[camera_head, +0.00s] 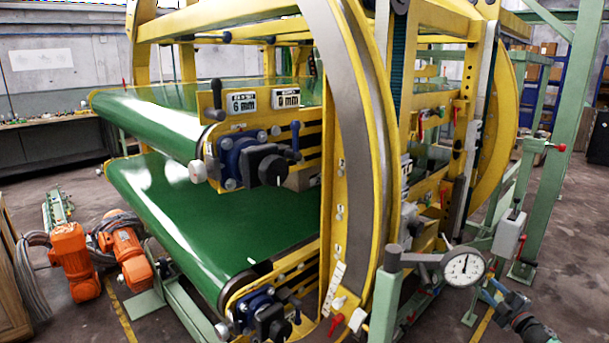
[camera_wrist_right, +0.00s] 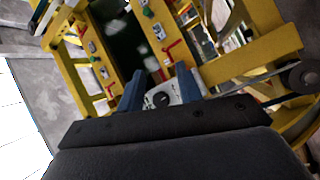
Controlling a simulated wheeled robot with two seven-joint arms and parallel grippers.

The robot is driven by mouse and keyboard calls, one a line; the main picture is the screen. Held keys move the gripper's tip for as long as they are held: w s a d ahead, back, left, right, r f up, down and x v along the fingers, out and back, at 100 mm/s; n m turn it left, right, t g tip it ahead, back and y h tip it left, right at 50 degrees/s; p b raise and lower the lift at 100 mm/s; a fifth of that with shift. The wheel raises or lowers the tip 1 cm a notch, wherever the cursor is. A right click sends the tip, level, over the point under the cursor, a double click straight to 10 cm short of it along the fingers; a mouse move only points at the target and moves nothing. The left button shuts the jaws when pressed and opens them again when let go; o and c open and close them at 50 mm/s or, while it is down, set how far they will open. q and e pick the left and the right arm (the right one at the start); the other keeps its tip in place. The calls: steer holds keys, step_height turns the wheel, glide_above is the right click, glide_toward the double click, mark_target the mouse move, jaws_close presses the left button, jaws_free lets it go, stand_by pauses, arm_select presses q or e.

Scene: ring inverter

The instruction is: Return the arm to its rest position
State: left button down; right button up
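My right gripper (camera_head: 494,291) is at the lower right of the head view, low beside the green frame and below the round dial gauge (camera_head: 464,266). Its forearm comes in from the bottom right corner. In the right wrist view its two blue fingers (camera_wrist_right: 161,84) stand apart with a gap between them, and it appears empty. A light grey part with a black knob (camera_wrist_right: 160,99) shows between the fingers; I cannot tell how far beyond them it is. My left gripper is not in view.
The yellow ring machine (camera_head: 357,150) with green belts (camera_head: 215,212) fills the middle. A green post (camera_head: 387,285) and a grey box (camera_head: 508,237) stand near my right arm. Orange motors (camera_head: 75,262) lie at the left. Floor shows clear at the far right.

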steer(key=s+a+f+m+g+h, duration=0.1)
steer(key=s+a+f+m+g, duration=0.35)
steer(key=s+a, duration=0.9)
steer(key=s+a+f+m+g+h, duration=0.1)
steer(key=s+a+f+m+g, duration=0.4)
steer(key=s+a, duration=0.9)
steer(key=s+a+f+m+g, duration=0.3)
steer(key=s+a+g, duration=0.3)
steer(key=s+a, duration=0.85)
steer(key=s+a+f+g, duration=0.1)
steer(key=s+a+f, duration=0.3)
steer(key=s, duration=0.4)
steer(key=shift+a+m+g+y, duration=0.3)
steer(key=shift+a+m+g, duration=0.05)
steer(key=shift+a, duration=0.55)
